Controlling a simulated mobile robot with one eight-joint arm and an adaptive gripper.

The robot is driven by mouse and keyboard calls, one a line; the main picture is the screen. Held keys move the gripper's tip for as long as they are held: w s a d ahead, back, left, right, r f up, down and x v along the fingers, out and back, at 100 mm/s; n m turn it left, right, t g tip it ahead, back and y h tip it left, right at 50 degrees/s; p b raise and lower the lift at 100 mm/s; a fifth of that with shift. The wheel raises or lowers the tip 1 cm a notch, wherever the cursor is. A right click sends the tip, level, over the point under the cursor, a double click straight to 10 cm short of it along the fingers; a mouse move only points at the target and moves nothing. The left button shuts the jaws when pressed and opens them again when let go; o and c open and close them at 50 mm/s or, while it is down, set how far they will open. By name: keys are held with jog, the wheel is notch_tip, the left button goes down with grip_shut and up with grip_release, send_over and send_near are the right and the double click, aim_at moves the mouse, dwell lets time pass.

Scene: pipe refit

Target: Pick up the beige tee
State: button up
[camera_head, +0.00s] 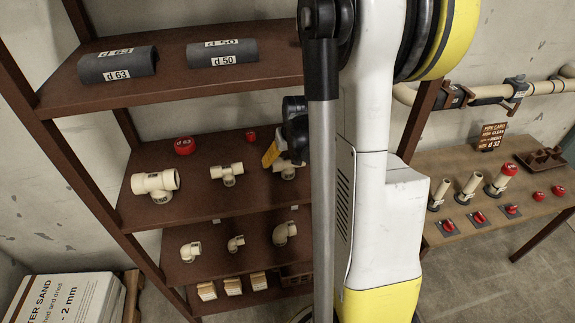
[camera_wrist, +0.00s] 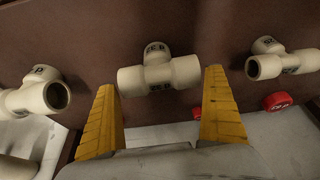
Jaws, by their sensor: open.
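In the wrist view a beige tee (camera_wrist: 158,74) with dark print lies on the brown shelf, its branch pointing up in the picture. My gripper (camera_wrist: 160,84) is open, its two yellow fingers left and right of the tee's lower part. The tee sits at or just beyond the fingertips; I cannot tell whether they touch it. In the head view my gripper (camera_head: 271,153) is at the middle shelf beside a beige tee (camera_head: 289,172), partly hidden by my arm. Other beige tees there are a large one (camera_head: 152,186) and a smaller one (camera_head: 227,174).
Red caps (camera_head: 184,146) stand behind the tees. More tees flank the middle one in the wrist view, left (camera_wrist: 36,94) and right (camera_wrist: 281,62). A table (camera_head: 450,180) with pipe stubs stands right.

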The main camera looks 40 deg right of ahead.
jog(key=shift+f, duration=0.25)
jog(key=c, duration=1)
jog(key=shift+c, duration=0.2)
jog(key=shift+r, duration=0.15)
